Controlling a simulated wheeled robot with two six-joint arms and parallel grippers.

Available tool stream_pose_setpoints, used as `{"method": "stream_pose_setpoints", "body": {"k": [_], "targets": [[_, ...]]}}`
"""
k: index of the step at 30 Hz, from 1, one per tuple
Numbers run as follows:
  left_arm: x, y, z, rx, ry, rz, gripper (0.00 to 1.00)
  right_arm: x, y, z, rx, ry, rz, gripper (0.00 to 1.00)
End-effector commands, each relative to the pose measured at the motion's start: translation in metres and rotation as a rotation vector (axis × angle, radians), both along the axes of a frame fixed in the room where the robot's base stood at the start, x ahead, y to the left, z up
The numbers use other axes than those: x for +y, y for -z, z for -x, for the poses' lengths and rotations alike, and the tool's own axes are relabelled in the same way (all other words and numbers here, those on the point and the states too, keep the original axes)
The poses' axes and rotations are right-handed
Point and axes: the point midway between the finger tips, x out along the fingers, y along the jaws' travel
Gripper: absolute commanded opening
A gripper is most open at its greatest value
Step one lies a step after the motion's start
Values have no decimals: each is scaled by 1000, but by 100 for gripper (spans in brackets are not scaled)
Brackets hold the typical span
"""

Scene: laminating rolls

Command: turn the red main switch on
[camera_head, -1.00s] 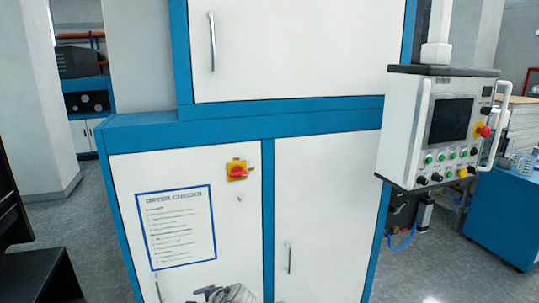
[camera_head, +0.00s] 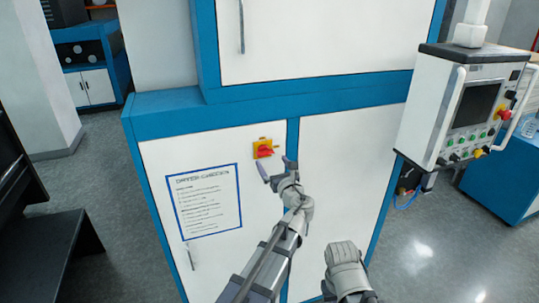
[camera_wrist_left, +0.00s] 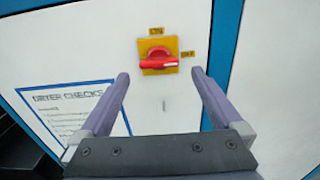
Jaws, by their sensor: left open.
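The red main switch (camera_head: 265,152) sits on a yellow plate on the white left door of the blue-framed cabinet. In the left wrist view the red switch handle (camera_wrist_left: 158,64) lies horizontal, its end toward a small yellow label on the right that seems to read OFF. Another yellow label, seemingly ON, is above the plate. My left gripper (camera_head: 276,166) is open and empty, just below the switch in the head view. In the left wrist view its two fingers (camera_wrist_left: 160,76) point at the door, one either side of the switch, apparently apart from it.
A checklist sheet (camera_head: 205,200) with a blue border is on the same door, left of the switch. A control panel (camera_head: 463,110) with a screen and buttons hangs at the right. A black bench-like object (camera_head: 50,245) stands at the left. Grey floor is open at right.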

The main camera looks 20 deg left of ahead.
Motion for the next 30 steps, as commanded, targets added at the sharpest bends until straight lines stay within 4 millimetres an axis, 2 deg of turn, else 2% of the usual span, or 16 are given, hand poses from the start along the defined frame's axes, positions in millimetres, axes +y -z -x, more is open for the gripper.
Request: {"method": "stream_pose_setpoints", "body": {"k": [3,9,15,23,30], "targets": [[12,0,-20,0,-2,1,100,0,0,0,0,0,0,0],[25,0,-40,0,-2,2,100,0,0,0,0,0,0,0],[32,0,-47,-1,-1,3,100,0,0,0,0,0,0,0],[32,0,-47,-1,-1,3,100,0,0,0,0,0,0,0],[32,0,-47,-1,-1,3,73,0,0,0,0,0,0,0]]}}
